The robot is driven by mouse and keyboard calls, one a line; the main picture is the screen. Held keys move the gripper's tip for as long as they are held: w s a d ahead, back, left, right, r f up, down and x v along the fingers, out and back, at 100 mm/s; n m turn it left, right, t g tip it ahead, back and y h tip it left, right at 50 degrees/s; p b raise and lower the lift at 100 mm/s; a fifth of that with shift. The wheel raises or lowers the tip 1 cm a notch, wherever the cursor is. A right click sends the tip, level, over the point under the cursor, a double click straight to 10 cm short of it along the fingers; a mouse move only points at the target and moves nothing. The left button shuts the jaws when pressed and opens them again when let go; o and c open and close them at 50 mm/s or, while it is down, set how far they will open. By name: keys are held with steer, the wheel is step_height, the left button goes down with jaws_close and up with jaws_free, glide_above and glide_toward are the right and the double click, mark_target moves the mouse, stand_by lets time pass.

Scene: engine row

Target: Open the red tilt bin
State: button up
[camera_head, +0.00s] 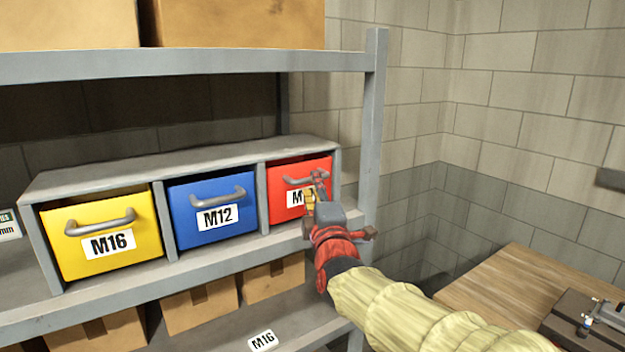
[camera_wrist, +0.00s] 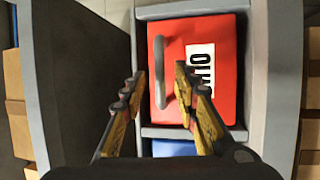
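The red tilt bin (camera_head: 284,205) is the right-hand one of three bins in a grey rack on the shelf. It has a grey handle and a white label; the wrist view shows its red front (camera_wrist: 214,47) with the handle (camera_wrist: 159,70) and a label reading M10. My gripper (camera_head: 316,183) is in front of the red bin, near its handle. In the wrist view the two fingers (camera_wrist: 158,84) are apart, one on each side of the handle's near part. I cannot tell whether either finger touches the handle. A dark gap shows above the bin's front edge.
A blue M12 bin (camera_head: 213,208) and a yellow M16 bin (camera_head: 101,236) stand to the left in the same rack. The grey shelf post (camera_head: 371,130) rises just right of the red bin. A wooden table (camera_head: 495,290) is at lower right. Cardboard boxes (camera_head: 200,305) sit below.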

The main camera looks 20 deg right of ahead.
steer(key=shift+x, duration=2.15)
steer(key=c, duration=0.7)
steer(key=shift+f, duration=0.1)
jaws_close()
